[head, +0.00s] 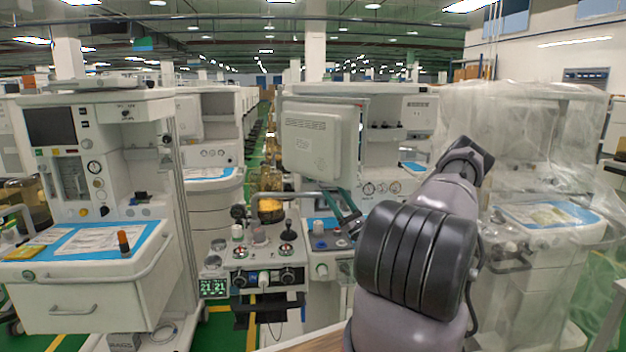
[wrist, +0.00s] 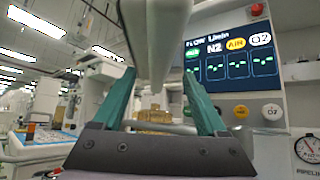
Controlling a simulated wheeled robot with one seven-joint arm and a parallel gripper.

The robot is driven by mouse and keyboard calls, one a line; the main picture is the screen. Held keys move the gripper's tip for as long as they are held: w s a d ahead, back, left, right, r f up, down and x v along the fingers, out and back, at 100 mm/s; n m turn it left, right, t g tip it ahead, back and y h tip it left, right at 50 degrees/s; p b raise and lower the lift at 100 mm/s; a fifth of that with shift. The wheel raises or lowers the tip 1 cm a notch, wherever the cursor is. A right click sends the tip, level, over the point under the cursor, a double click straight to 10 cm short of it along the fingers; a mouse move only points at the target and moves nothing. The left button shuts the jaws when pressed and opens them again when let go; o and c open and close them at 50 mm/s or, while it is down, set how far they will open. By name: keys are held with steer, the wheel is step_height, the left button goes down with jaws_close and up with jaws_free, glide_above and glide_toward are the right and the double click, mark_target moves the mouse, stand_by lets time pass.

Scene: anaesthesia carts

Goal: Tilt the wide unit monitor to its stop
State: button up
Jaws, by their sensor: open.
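The monitor (head: 318,138) is a pale, boxy panel seen from behind in the middle of the head view, with vent slots on its back. In the wrist view a pale rounded edge (wrist: 160,40), which looks like the monitor's, hangs down between the fingers. My gripper (head: 341,197) has teal fingers and sits just below the monitor's lower right corner. In the wrist view my gripper (wrist: 158,74) is open, one finger on each side of that edge. I see a gap at the fingers; contact at the tips cannot be told. The monitor's mount is mostly hidden.
A lit flow display (wrist: 234,57) is on a machine right of the fingers. A grey rail (head: 285,195) and knobbed control panel (head: 265,255) lie below the monitor. A cart (head: 90,282) stands left; a plastic-draped unit (head: 530,140) stands right of my arm.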

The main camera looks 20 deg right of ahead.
mark_target(314, 178)
steer(key=w+a, duration=0.1)
steer(key=w, duration=0.2)
steer(key=w+a+r, duration=0.1)
steer(key=w, duration=0.1)
steer(key=w+a+r, duration=0.1)
steer(key=w, duration=0.2)
steer(key=shift+w+a+r, duration=0.15)
steer(key=shift+w+r, duration=0.1)
steer(key=shift+w, duration=0.05)
steer(key=shift+x, duration=0.8)
jaws_close()
stand_by(0.4)
